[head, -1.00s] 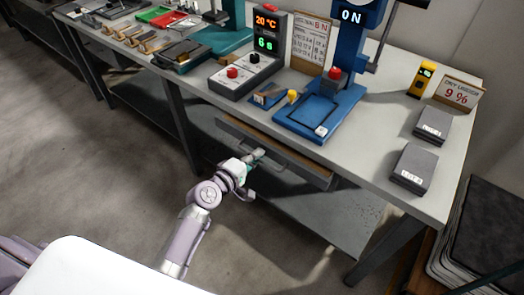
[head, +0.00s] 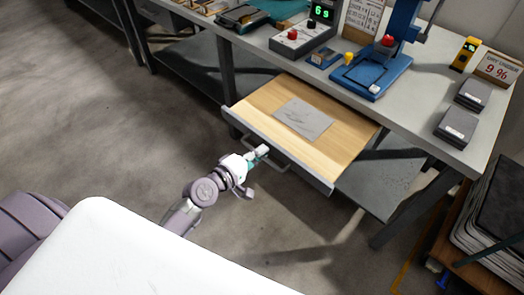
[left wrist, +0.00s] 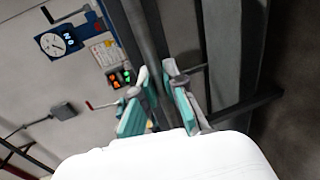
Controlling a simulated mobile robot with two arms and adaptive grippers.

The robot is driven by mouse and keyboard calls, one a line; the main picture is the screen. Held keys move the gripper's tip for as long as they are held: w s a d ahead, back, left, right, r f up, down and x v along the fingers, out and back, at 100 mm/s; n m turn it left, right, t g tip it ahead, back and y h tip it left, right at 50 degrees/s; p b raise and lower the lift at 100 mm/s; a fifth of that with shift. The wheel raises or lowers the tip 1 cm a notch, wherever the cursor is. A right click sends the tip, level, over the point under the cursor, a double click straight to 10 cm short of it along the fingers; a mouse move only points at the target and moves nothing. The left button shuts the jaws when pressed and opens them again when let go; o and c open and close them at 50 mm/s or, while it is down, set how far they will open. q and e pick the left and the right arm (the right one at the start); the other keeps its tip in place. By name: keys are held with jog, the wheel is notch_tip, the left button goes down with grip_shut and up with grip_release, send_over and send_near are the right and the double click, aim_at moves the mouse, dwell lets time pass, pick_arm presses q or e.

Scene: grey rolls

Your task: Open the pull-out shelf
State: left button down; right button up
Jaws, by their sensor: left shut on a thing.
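The pull-out shelf (head: 345,135) stands well out from under the workbench (head: 445,118). It has a light wooden bottom and a grey front with a bar handle (head: 284,168). A grey sheet (head: 303,118) lies flat in it. My left gripper (head: 260,156) is at the handle, on the outer side of the shelf front, and is shut on it. In the left wrist view its teal-padded fingers (left wrist: 156,98) show on either side of a grey bar, but the contact itself is hard to make out. My right gripper is not in view.
On the bench stand a blue press (head: 372,72), a control box (head: 300,35) and two dark boxes (head: 464,110). A rack with dark sheets (head: 492,210) stands at the right. The floor (head: 120,140) left of the shelf is clear.

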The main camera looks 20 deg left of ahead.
pick_arm(q)
jog(key=shift+s, duration=0.15)
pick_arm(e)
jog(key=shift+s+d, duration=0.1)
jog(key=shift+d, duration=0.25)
pick_arm(q)
jog(key=c, duration=1.5)
grip_release()
jog(key=v, duration=1.2)
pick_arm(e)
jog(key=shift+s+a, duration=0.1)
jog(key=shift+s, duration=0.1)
pick_arm(q)
jog(key=shift+f, duration=0.1)
